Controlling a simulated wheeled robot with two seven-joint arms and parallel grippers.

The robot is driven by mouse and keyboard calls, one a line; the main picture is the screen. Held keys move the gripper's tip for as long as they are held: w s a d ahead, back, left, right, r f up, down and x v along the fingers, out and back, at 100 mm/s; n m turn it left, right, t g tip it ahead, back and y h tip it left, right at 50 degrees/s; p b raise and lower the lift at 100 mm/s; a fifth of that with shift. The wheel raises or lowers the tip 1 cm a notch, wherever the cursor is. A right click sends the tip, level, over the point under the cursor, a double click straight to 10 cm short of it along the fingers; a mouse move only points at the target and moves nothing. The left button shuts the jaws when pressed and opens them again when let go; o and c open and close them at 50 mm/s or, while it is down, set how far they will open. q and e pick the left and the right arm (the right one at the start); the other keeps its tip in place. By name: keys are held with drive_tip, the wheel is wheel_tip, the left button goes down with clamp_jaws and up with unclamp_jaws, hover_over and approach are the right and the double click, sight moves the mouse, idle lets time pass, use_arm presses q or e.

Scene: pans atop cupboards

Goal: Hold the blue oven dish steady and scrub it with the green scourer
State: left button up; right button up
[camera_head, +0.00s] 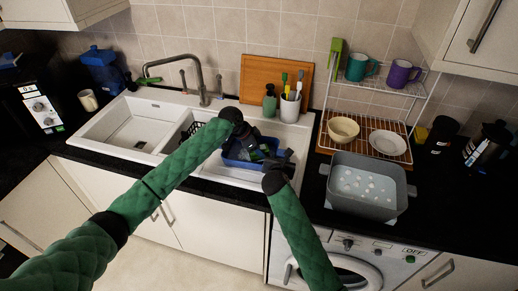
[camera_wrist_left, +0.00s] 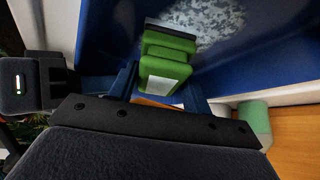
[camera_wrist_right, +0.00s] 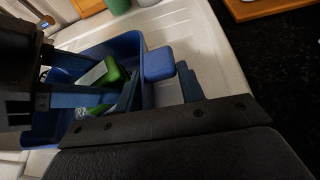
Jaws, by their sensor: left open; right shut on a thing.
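The blue oven dish (camera_head: 232,162) sits in the right part of the white sink. Its blue inner wall (camera_wrist_left: 275,60) and a mottled grey-white patch (camera_wrist_left: 208,22) on it show in the left wrist view. The green scourer (camera_wrist_left: 165,62) is inside the dish, between the fingers of my left gripper (camera_wrist_left: 165,88), which is open around it. The scourer also shows in the right wrist view (camera_wrist_right: 113,74). My right gripper (camera_wrist_right: 160,88) is shut on the dish at its right end, by a blue handle (camera_wrist_right: 158,64). In the head view my grippers hide much of the dish.
An empty basin (camera_head: 130,130) is left of the dish. A tap (camera_head: 200,85), a soap bottle (camera_head: 269,103) and a brush pot (camera_head: 290,106) stand behind. A grey tub of sudsy water (camera_head: 366,188) and a rack of crockery (camera_head: 375,120) are on the right.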

use_arm(q)
drive_tip(key=shift+f, duration=0.7)
drive_tip(key=c, duration=0.8)
drive_tip(key=shift+r, duration=2.55)
drive_tip(key=shift+c, duration=0.2)
